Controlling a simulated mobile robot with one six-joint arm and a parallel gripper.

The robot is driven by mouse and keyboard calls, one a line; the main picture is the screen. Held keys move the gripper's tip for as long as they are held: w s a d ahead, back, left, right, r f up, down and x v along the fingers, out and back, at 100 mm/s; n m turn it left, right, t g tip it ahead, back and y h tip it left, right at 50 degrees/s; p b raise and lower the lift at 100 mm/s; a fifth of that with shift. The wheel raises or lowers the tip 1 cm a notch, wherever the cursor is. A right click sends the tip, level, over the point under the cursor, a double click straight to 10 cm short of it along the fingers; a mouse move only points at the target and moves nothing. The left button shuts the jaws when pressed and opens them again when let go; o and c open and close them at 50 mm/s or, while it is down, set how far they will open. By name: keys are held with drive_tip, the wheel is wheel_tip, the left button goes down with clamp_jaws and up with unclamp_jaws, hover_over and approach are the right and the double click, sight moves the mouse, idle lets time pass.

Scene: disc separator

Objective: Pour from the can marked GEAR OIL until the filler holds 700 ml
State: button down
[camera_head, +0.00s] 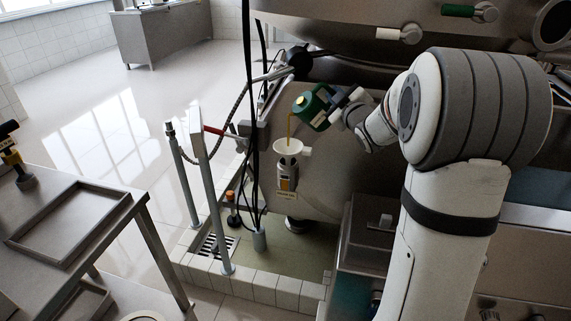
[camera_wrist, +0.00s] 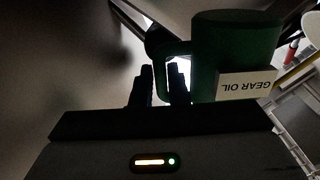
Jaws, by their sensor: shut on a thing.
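The green can (camera_head: 311,108) is tilted with its mouth toward the lower left, above the white filler funnel (camera_head: 288,147). A thin amber stream (camera_head: 289,126) falls from its mouth into the funnel. In the wrist view the dark green can (camera_wrist: 235,45) carries a white label (camera_wrist: 247,86) reading GEAR OIL, upside down. My gripper (camera_head: 341,101) is shut on the can's handle; its dark fingers also show in the wrist view (camera_wrist: 163,88). A sight glass (camera_head: 287,177) with dark and yellowish parts sits below the funnel. Its level and marks are too small to read.
Dark hanging cables (camera_head: 254,140) and a braided hose (camera_head: 220,112) are just left of the funnel. A metal post (camera_head: 207,200) stands at the tiled curb (camera_head: 250,285). The large steel machine body is close behind the can. A tray table (camera_head: 70,225) stands at left.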

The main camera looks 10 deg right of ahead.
drive_tip(key=shift+a+r+n+b, duration=0.3)
drive_tip(key=shift+n+b, duration=0.3)
drive_tip(key=shift+b, duration=0.35)
idle(0.8)
drive_tip(key=shift+d, duration=0.1)
drive_tip(key=f+m, duration=0.1)
drive_tip(key=d+m+p, duration=0.1)
drive_tip(key=m, duration=0.1)
drive_tip(key=shift+d+f+m, duration=0.15)
drive_tip(key=shift+f+m, duration=0.15)
drive_tip(key=shift+f, duration=0.05)
drive_tip(key=shift+w, duration=0.1)
drive_tip(key=f+m, duration=0.1)
drive_tip(key=m, duration=0.1)
drive_tip(key=f+m, duration=0.4)
drive_tip(key=shift+a+f, duration=0.25)
